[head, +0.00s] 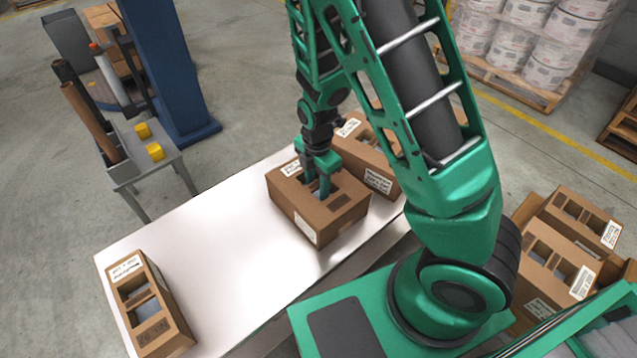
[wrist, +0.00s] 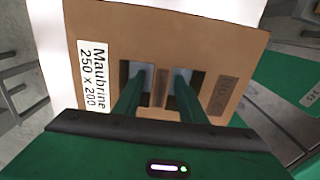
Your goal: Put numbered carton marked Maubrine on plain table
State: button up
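The carton marked Maubrine (head: 338,221) is brown, with two top openings and a central strip; it appears to stand on the long white table (head: 215,250). In the wrist view my gripper's fingers (wrist: 160,95) are apart, one on each side of the strip, with small gaps seeming to show.
Another carton (head: 370,183) stands close behind the Maubrine one. A labelled carton (head: 152,305) stands at the table's near left end; white surface between is free. A grey stand (head: 145,165) with yellow blocks is at left. More cartons (head: 560,250) are at right.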

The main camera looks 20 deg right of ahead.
jog(key=shift+r, duration=0.1)
notch_tip(320, 180, up, 12)
jog(key=s+d+r+m, duration=0.6)
jog(key=s+d+m, duration=0.3)
jog(key=m, duration=0.5)
jog(key=s+d+r+m, duration=0.7)
jog(key=s+d+m, duration=0.3)
jog(key=s+m, duration=0.4)
jog(key=shift+s+r, duration=0.1)
